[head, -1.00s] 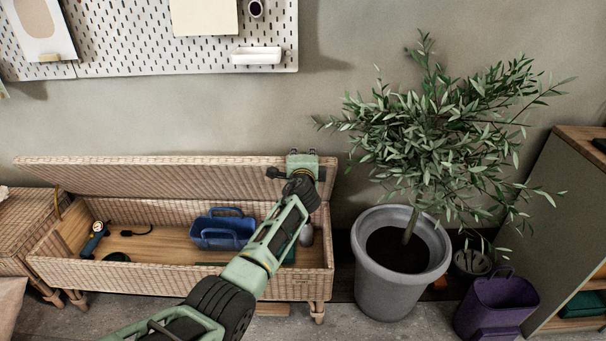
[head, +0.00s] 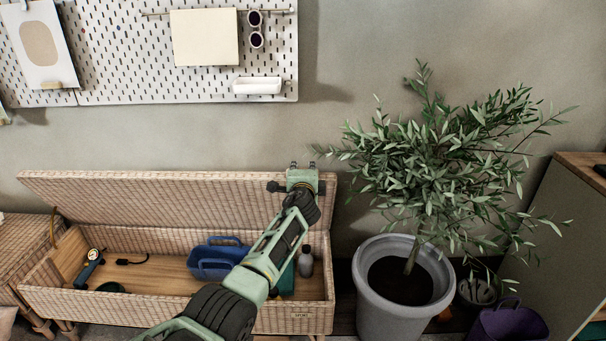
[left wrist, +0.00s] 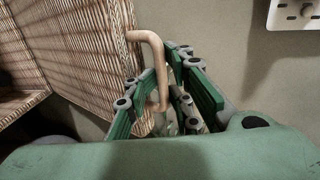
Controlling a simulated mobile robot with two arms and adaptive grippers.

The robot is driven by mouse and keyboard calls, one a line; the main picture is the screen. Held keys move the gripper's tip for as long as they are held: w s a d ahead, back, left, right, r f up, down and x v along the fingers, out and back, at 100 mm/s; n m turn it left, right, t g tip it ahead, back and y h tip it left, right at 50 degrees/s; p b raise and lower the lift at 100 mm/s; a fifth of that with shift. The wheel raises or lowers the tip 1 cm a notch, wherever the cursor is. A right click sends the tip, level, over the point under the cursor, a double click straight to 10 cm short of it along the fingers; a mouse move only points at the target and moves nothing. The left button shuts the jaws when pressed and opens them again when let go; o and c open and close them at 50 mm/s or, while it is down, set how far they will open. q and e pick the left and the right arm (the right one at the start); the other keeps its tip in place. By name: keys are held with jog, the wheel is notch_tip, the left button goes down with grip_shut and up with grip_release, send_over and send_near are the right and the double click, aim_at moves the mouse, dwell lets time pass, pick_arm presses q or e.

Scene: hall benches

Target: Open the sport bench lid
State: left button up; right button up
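The sport bench is a wicker chest (head: 170,311) on the left in the head view. Its lid (head: 160,200) stands raised and tilted back toward the wall, with the inside in sight. My left gripper (head: 302,172) is at the lid's right end, seen from behind. In the left wrist view the woven lid (left wrist: 85,50) is at the left, and a tan bent handle (left wrist: 150,45) passes between the fingers of my left gripper (left wrist: 162,78), which look closed on it. My right gripper is not in view.
Inside the chest are a blue caddy (head: 214,260), a gauge tool (head: 91,266) and a grey bottle (head: 305,262). A potted tree (head: 405,290) stands close on the right, with a purple bucket (head: 508,322) beside it. A pegboard (head: 130,60) hangs above.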

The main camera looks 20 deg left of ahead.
pick_arm(q)
jog(key=shift+o, duration=0.7)
jog(key=shift+f, duration=0.2)
jog(key=shift+s, duration=0.15)
jog(key=v, duration=1.1)
jog(key=shift+s+d+r, duration=0.15)
jog(key=shift+s+r, duration=0.1)
jog(key=shift+s, duration=0.1)
